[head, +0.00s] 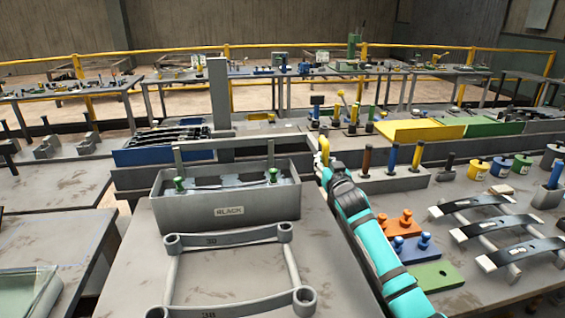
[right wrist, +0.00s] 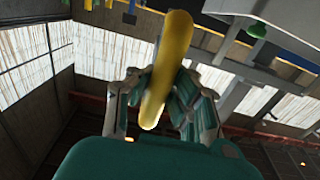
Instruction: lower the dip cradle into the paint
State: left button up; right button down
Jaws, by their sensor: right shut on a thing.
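A grey paint tank (head: 265,206) labelled BLACK stands on the bench at centre left in the head view. A grey frame with two uprights (head: 270,152) and a top bar stands at the tank; I take it for the dip cradle. Two green knobs (head: 180,185) and a curved strip show at the tank's opening. The paint level cannot be told. My right gripper (head: 325,168) is to the right of the tank, shut on a yellow handle (head: 323,147). The handle (right wrist: 164,70) runs between the fingers in the right wrist view. My left gripper is out of view.
A grey frame with ring corners (head: 228,238) lies in front of the tank. Orange (head: 396,223), blue (head: 411,249) and green (head: 437,275) blocks lie right of my arm, near several dark leaf springs (head: 494,222). A peg block (head: 392,181) stands close behind them.

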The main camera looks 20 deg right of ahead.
jog(key=shift+f+b, duration=0.75)
jog(key=shift+f, duration=0.85)
jog(key=shift+s+a+f, duration=0.1)
jog(key=shift+f, duration=0.2)
jog(key=c, duration=1.6)
grip_release()
jog(key=shift+s, duration=0.1)
jog(key=o, duration=0.6)
jog(key=shift+r, duration=0.4)
jog(key=shift+r, duration=0.15)
jog(key=shift+s, duration=0.1)
